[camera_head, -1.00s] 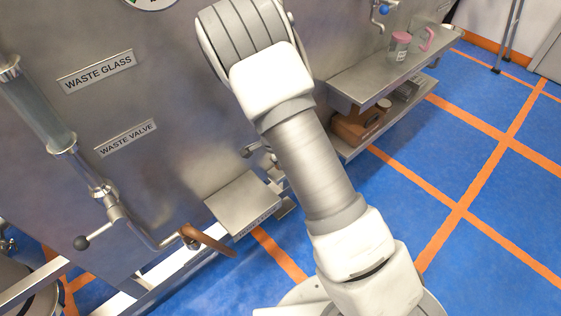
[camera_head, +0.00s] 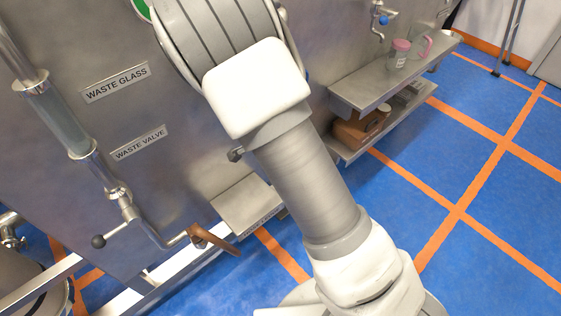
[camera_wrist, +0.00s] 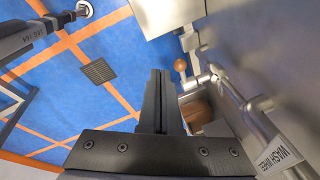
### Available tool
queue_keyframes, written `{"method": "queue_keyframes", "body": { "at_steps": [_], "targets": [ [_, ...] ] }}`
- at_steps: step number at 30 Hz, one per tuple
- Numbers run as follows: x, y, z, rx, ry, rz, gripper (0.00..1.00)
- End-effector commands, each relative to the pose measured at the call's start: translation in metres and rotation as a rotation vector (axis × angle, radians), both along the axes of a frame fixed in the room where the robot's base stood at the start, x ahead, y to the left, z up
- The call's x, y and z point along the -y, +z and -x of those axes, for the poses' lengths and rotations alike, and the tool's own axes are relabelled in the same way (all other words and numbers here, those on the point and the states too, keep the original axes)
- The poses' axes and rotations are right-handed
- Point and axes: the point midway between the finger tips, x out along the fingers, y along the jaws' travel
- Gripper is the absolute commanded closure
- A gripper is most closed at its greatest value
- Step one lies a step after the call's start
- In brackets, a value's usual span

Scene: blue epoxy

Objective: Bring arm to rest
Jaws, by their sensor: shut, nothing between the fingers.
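My gripper (camera_wrist: 159,88) shows in the wrist view as two dark fingers pressed together, with nothing between them. Blue floor lies beyond the fingertips and a steel panel with pipes stands to their right. In the head view my white and grey arm rises from the bottom middle to the top, in front of the steel panel (camera_head: 190,95). The gripper itself is not visible in the head view.
A small steel shelf (camera_head: 240,207) juts out beside my arm. A shelf (camera_head: 362,92) holds a pink-lidded jar (camera_head: 399,54). Open floor (camera_head: 480,235) lies right.

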Motion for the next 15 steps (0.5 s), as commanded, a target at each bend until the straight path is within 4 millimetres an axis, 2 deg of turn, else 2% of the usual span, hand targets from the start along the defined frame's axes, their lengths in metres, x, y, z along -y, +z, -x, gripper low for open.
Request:
{"method": "queue_keyframes", "body": {
  "at_steps": [15],
  "targets": [
    [-0.0057,0.0049,0.0057,0.000,0.000,0.000,1.00]
  ]
}}
